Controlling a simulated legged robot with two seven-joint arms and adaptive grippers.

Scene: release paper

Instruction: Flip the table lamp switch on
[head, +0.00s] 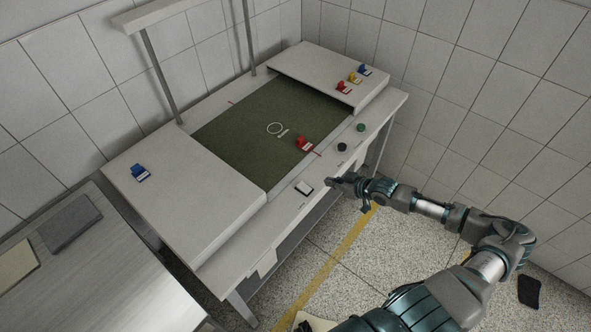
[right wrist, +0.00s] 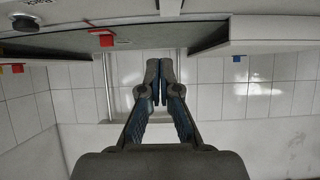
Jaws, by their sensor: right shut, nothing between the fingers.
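A small white rocker-like switch (head: 303,188) with a dark surround sits on the front ledge of the white workbench (head: 225,262). My right gripper (head: 332,182) is just to the right of the switch, at the bench's front edge, and appears apart from it. In the right wrist view its two fingers (right wrist: 160,68) are together with nothing between them. The switch cannot be made out in the right wrist view. A pale overhead bar (head: 155,14) on posts, possibly the lamp, stands at the back of the bench. My left gripper is not in view.
A black knob (head: 342,147) and a green button (head: 361,127) sit right of the switch. A red clamp-like item (head: 305,144) lies on the green mat (head: 240,125). A blue item (head: 140,173) is on the left block. A grey table (head: 95,275) stands at left.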

